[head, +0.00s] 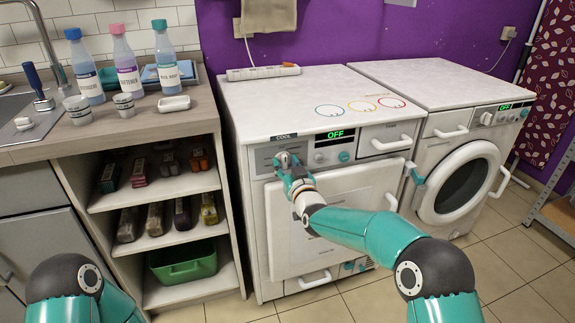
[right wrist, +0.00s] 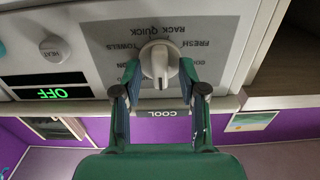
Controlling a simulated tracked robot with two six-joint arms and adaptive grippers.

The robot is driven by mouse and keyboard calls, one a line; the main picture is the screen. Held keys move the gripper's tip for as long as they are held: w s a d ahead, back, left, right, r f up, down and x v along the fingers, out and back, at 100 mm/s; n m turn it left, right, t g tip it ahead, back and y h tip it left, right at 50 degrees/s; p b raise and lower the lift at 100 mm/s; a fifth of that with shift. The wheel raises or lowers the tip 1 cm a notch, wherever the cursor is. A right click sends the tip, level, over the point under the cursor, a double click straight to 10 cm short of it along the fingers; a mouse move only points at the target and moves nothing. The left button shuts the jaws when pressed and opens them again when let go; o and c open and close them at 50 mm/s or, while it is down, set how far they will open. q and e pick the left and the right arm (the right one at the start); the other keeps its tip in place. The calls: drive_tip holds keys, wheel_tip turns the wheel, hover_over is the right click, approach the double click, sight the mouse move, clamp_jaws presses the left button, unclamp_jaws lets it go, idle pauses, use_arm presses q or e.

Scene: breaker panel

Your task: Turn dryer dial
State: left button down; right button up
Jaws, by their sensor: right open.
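The dryer (head: 320,215) is the white machine in the middle of the head view; its display (head: 335,134) reads OFF. Its dial (head: 283,158) sits at the upper left of the front, partly covered by my right gripper (head: 296,171). The right wrist view is upside down. There the light grey dial (right wrist: 160,62) shows with words around it, and its raised grip runs roughly upright in the picture, with the COOL label below. My right gripper (right wrist: 159,72) is open, one finger on each side of the dial; contact is unclear. My left gripper is outside the view.
A HEAT knob (right wrist: 54,49) sits beside the dial in the right wrist view. A front-loading washer (head: 465,175) stands right of the dryer. A counter (head: 150,122) with bottles and open shelves is on the left.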

clamp_jaws()
drive_tip(key=shift+d, duration=0.1)
drive_tip(key=m+b, duration=0.1)
drive_tip(key=b, duration=0.1)
drive_tip(key=shift+f+m+b, duration=0.2)
drive_tip(key=shift+m+b, duration=0.1)
drive_tip(key=shift+m, duration=0.1)
drive_tip(key=m+b, duration=0.9)
drive_tip(key=b, duration=0.1)
drive_tip(key=shift+w+d+f+m, duration=0.1)
drive_tip(key=shift+d+m, duration=0.1)
drive_tip(key=shift+m, duration=0.2)
drive_tip(key=shift+d+m+b, duration=0.15)
drive_tip(key=shift+m+b, duration=1.65)
drive_tip(key=shift+m, duration=0.4)
